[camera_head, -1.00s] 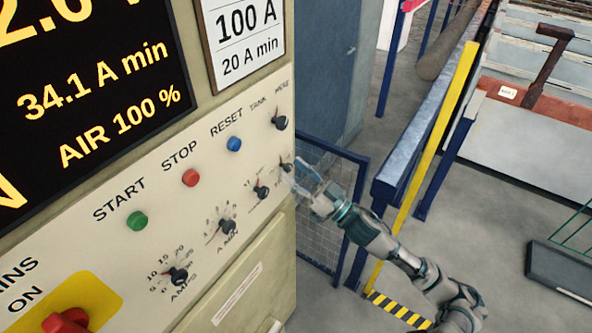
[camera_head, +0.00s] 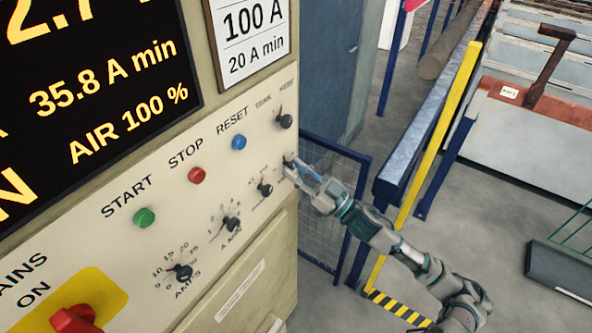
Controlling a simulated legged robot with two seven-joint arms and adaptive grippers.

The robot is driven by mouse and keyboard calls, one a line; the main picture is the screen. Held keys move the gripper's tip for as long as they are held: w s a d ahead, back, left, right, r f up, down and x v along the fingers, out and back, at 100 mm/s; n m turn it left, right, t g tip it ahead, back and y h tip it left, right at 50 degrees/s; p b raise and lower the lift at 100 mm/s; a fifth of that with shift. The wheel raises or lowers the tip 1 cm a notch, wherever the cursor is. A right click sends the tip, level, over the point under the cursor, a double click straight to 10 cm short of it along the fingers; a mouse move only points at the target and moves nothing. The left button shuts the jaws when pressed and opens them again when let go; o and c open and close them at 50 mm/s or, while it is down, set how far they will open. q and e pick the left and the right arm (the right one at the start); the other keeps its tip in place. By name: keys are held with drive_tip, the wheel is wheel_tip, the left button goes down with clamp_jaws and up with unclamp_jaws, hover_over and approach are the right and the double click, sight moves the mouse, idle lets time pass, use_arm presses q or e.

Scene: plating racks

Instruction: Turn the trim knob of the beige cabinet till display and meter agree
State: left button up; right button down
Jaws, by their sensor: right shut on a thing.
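The beige cabinet (camera_head: 272,220) fills the left of the view. Its black display (camera_head: 95,90) shows yellow text, with "35.8 A min" and "AIR 100 %" readable; the top line is cut off. A row of black knobs runs along the lower panel, including the AMPS knob (camera_head: 184,272) and the A MIN knob (camera_head: 232,224). My right gripper (camera_head: 291,169) is at the panel's right edge, shut on the farthest small knob (camera_head: 288,162) of that row, which its fingers partly hide. No meter is clearly visible. My left gripper is out of view.
Green START (camera_head: 145,217), red STOP (camera_head: 196,175) and blue RESET (camera_head: 239,142) buttons sit above the knobs. A red mains switch (camera_head: 74,320) is at lower left. A blue mesh guard (camera_head: 325,205) and yellow post (camera_head: 440,130) stand near my right arm.

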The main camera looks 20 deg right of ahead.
drive_tip(key=n+g+y+p, duration=0.1)
drive_tip(key=n+g+p, duration=0.1)
drive_tip(key=n, duration=0.4)
drive_tip(key=n+g+p, duration=0.2)
drive_tip(key=n+g, duration=0.1)
drive_tip(key=n, duration=0.3)
drive_tip(key=n+g+y+p, duration=0.1)
drive_tip(key=n+g+p, duration=0.1)
drive_tip(key=n, duration=0.4)
drive_tip(key=shift+w+d+r+n+g+y, duration=0.2)
drive_tip(key=shift+d+n+g+y, duration=0.1)
drive_tip(key=shift+f, duration=0.1)
drive_tip(key=c, duration=0.9)
unclamp_jaws()
drive_tip(key=shift+c, duration=0.2)
drive_tip(key=shift+s+d, duration=0.1)
drive_tip(key=shift+d, duration=0.05)
drive_tip(key=shift+d, duration=0.15)
